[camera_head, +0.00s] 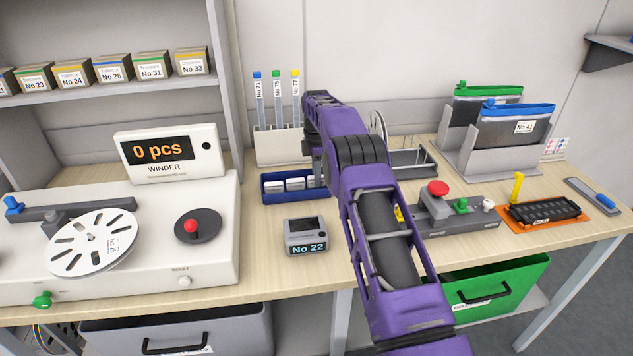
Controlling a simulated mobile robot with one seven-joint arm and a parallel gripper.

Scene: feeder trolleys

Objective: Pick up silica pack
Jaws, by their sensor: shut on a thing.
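A dark blue tray (284,199) on the table holds several small white silica packs (296,184) in a row. My purple arm reaches in from the lower right. My gripper (318,178) points down at the right end of the tray. It is shut on a silica pack there. The arm hides most of the fingers and the held pack, so I cannot tell whether the pack is clear of the tray.
A grey display box (306,237) reading No 22 stands in front of the tray. A rack of labelled tubes (277,147) stands behind it. The white winder (120,245) fills the left. A panel with a red button (438,188) and an orange mat (545,227) lie right.

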